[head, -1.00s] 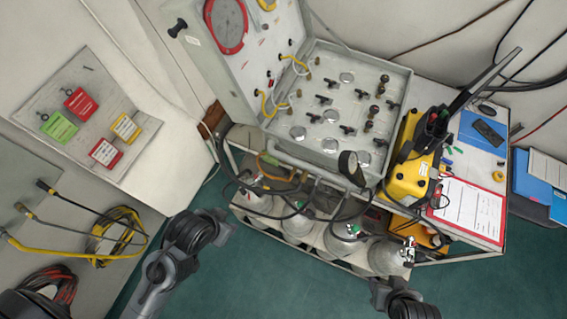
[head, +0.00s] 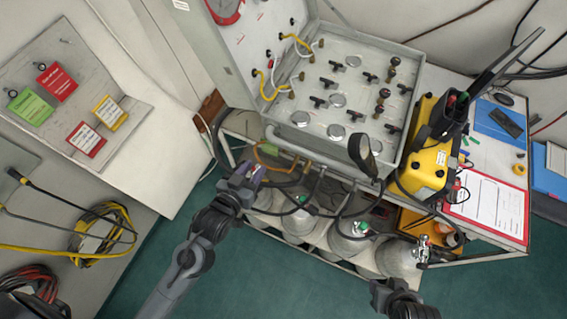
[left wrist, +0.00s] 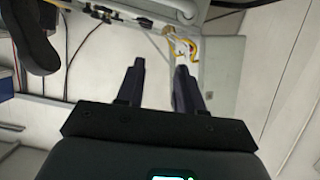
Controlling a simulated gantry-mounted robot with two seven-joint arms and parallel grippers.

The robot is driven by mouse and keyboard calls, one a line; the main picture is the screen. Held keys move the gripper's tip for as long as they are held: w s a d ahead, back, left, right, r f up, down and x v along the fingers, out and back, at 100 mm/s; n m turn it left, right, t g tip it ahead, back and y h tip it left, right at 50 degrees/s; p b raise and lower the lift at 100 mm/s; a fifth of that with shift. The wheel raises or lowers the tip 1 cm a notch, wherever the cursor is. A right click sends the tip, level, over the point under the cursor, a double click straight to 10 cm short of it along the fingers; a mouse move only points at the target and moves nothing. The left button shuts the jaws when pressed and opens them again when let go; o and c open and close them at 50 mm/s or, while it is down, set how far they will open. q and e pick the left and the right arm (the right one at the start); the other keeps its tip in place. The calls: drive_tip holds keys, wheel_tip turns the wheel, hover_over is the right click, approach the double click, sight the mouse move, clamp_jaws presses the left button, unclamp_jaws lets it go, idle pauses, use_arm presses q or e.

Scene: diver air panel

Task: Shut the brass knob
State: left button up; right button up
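The air panel (head: 345,60) is a grey open case tilted in the head view, with several black T-handles and round pale dials. Small brownish knobs (head: 383,93) stand along its right part; I cannot tell for sure which is the brass knob. My left gripper (head: 250,177) is below and left of the panel, near its front rail, and touches no knob. In the left wrist view its two fingers (left wrist: 161,70) are apart with nothing between them. My right arm (head: 405,300) shows at the bottom edge; its fingers cannot be made out.
Gas cylinders (head: 350,240) with dark hoses stand under the panel. A yellow case (head: 425,165) is to the right. Tags (head: 57,82) hang on the left board.

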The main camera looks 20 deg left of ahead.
use_arm(q)
drive_tip(key=w+d+f+t+b, duration=0.15)
drive_tip(key=w+f+b, duration=0.25)
drive_tip(key=f+b, duration=0.75)
drive_tip(key=w+f+t+b, duration=0.3)
drive_tip(key=w+f+b, duration=0.1)
drive_tip(key=f+b, duration=0.75)
drive_tip(key=w+r+b, duration=0.1)
drive_tip(key=w+b, duration=0.2)
drive_tip(key=w, duration=0.8)
drive_tip(key=shift+d+n, duration=0.2)
drive_tip(key=shift+n, duration=0.1)
drive_tip(key=shift+g, duration=0.25)
drive_tip(key=shift+c, duration=0.2)
drive_tip(key=shift+r, duration=0.1)
clamp_jaws()
